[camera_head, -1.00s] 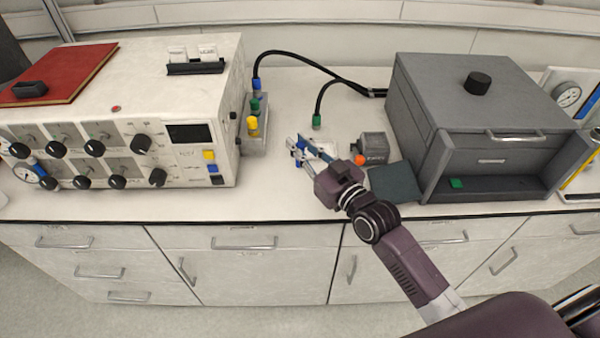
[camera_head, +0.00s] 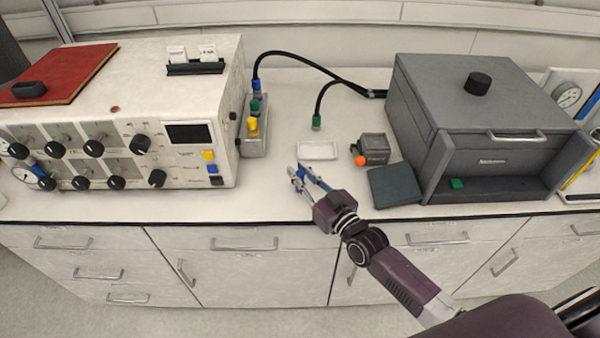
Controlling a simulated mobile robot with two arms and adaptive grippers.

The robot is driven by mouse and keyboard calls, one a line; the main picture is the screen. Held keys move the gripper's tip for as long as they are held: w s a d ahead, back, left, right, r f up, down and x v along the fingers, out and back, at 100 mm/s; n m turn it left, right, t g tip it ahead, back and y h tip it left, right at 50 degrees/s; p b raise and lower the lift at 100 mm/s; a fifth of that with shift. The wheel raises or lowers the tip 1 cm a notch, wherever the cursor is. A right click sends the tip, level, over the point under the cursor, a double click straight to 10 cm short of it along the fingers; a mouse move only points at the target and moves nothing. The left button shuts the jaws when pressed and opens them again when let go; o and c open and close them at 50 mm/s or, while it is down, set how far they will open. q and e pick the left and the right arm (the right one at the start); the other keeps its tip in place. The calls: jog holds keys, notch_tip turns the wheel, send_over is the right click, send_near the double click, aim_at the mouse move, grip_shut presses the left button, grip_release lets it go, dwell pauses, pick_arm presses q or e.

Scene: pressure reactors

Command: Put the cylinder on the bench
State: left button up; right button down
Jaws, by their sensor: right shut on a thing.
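My right gripper (camera_head: 302,176) is over the front part of the white bench top (camera_head: 200,212), between the white control unit and the grey box. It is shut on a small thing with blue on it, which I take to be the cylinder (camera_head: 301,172). The fingers hide most of it. I cannot tell whether its lower end touches the bench or hangs just above it. My left gripper is not in view.
A shallow white tray (camera_head: 317,151) lies just behind the gripper. A small grey block (camera_head: 372,147) with an orange knob and a dark flat pad (camera_head: 394,186) are to the right. The grey box (camera_head: 480,120) and white control unit (camera_head: 205,110) flank the clear bench area.

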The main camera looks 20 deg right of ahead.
jog(key=c, duration=1.8)
grip_release()
jog(key=shift+f, duration=0.15)
jog(key=shift+c, duration=0.2)
jog(key=shift+r, duration=0.2)
jog(key=b+v, duration=0.1)
jog(key=v, duration=1)
jog(key=shift+s+d+f, duration=0.1)
jog(key=shift+s+d, duration=0.1)
jog(key=shift+s, duration=0.3)
